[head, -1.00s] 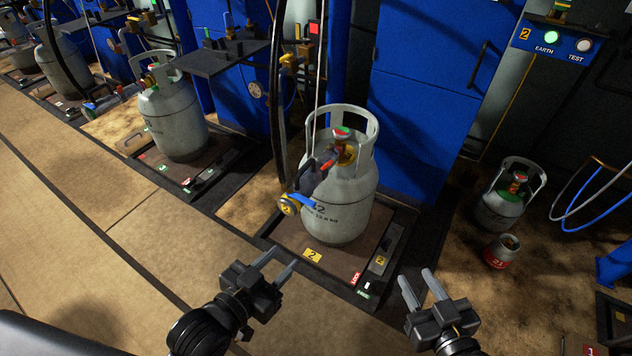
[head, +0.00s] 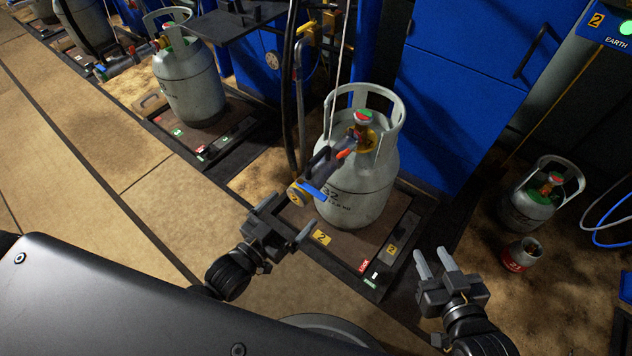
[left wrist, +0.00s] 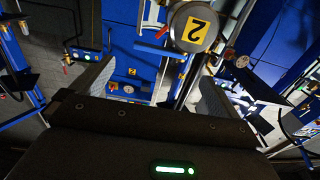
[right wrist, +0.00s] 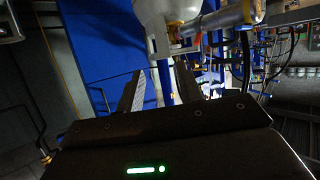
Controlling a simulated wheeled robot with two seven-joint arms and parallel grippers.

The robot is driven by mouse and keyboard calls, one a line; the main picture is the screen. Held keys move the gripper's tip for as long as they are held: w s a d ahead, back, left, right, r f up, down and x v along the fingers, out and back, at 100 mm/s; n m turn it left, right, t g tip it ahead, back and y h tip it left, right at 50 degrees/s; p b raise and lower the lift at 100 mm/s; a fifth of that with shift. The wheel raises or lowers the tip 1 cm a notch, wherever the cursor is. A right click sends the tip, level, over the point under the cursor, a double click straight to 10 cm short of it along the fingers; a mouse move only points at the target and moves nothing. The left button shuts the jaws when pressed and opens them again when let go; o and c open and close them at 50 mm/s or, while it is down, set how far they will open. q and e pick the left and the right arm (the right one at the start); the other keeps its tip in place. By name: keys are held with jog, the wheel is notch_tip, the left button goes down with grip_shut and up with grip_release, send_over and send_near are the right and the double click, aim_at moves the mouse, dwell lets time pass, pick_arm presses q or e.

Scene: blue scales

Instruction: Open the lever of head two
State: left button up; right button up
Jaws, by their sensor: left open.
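Head two (head: 333,160) is a dark grey filling head on the valve of a grey gas cylinder (head: 352,190). Its round end with a yellow "2" label faces my left gripper, and it also shows in the left wrist view (left wrist: 194,28). A blue lever (head: 313,191) lies beside that round end; a red-orange part (head: 346,154) is near the valve. My left gripper (head: 290,218) is open and empty, just below and in front of the round end, apart from it. My right gripper (head: 433,252) is open and empty, right of the scale's front corner.
The cylinder stands on a scale (head: 345,250) with a yellow "2" plate (head: 320,237). A blue cabinet (head: 460,110) stands behind. A smaller cylinder (head: 540,195) and a red-banded container (head: 521,254) are at right. Another cylinder (head: 190,85) stands at left. The front floor is clear.

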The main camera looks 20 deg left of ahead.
aim_at(309, 191)
pick_arm(q)
jog(key=b+x, duration=0.1)
jog(key=x, duration=0.8)
jog(key=shift+w, duration=0.15)
jog(key=shift+w+d+b, duration=0.3)
jog(key=shift+w+b, duration=0.05)
jog(key=shift+w, duration=0.35)
pick_arm(e)
jog(key=a+r+n+t+y, duration=0.1)
jog(key=a+r+t+y, duration=0.1)
jog(key=r, duration=0.3)
jog(key=shift+w+a+r+t+y, duration=0.2)
jog(key=shift+a+t+y, duration=0.2)
jog(key=shift+a+t, duration=0.3)
pick_arm(q)
jog(key=c, duration=1.3)
